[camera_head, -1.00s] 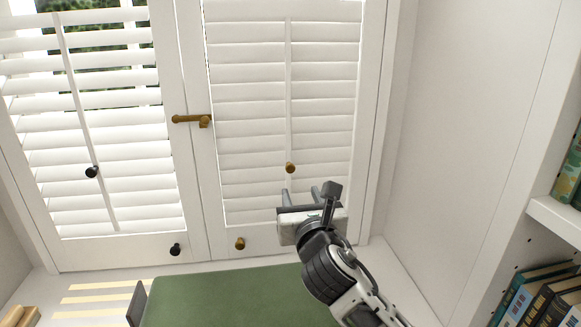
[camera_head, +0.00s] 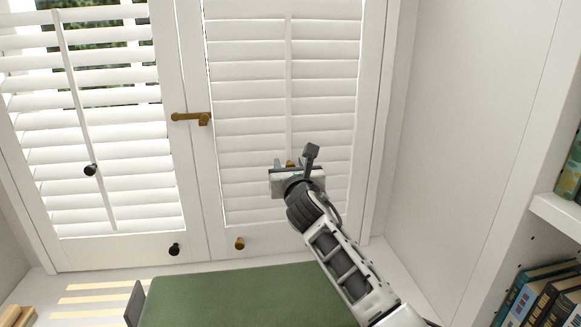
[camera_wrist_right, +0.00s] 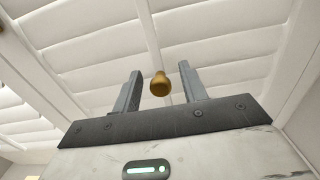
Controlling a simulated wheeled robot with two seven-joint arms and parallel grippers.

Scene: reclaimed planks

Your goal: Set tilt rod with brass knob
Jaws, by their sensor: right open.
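The right shutter's white tilt rod (camera_head: 289,90) runs down the middle of its closed slats. Its brass knob (camera_head: 290,163) is mostly hidden behind my right gripper in the head view. In the right wrist view the brass knob (camera_wrist_right: 160,84) shows between the two fingers, with a gap on each side. My right gripper (camera_head: 295,164) is open at the knob; it also shows in the right wrist view (camera_wrist_right: 159,82). I cannot tell how deep the knob sits between the fingers. My left gripper is not in view.
The left shutter has its own tilt rod with a black knob (camera_head: 90,170), its slats partly open. A brass latch (camera_head: 191,117) joins the shutters. A lower brass knob (camera_head: 239,243) and black knob (camera_head: 174,249) sit on the bottom rails. A green cushion (camera_head: 240,295) lies below; bookshelves stand right.

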